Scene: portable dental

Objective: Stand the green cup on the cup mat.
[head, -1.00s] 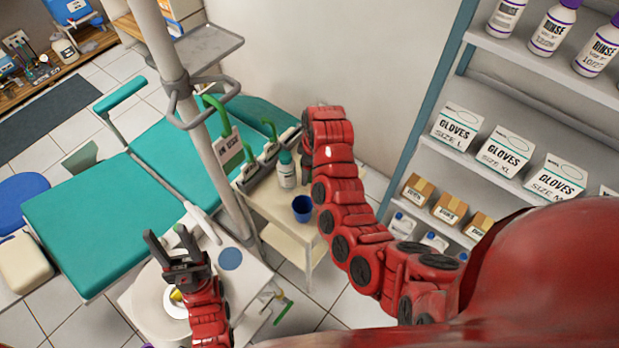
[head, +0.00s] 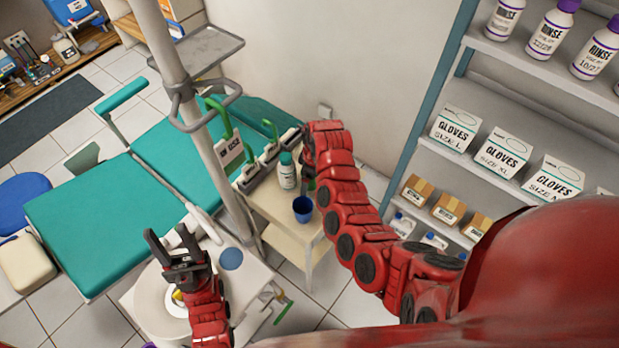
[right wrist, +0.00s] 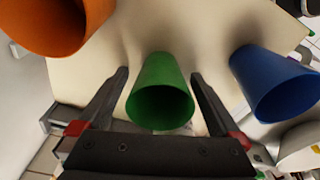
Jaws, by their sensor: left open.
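The green cup (right wrist: 160,88) is upright on a pale surface in the right wrist view. My right gripper (right wrist: 161,76) is open, with one finger on each side of the cup and small gaps visible. In the head view the green cup is hidden behind my right arm (head: 345,200). A flat blue disc (head: 231,259), which looks like the cup mat, lies bare on the white table (head: 255,290). My left gripper (head: 170,238) is open and empty over that table, left of the disc.
A blue cup (right wrist: 272,82) stands right of the green one and an orange cup (right wrist: 65,22) left. The side cart (head: 285,240) also bears a bottle (head: 287,172). A pole (head: 205,130) rises beside the teal chair (head: 95,220). Shelves (head: 520,120) stand right.

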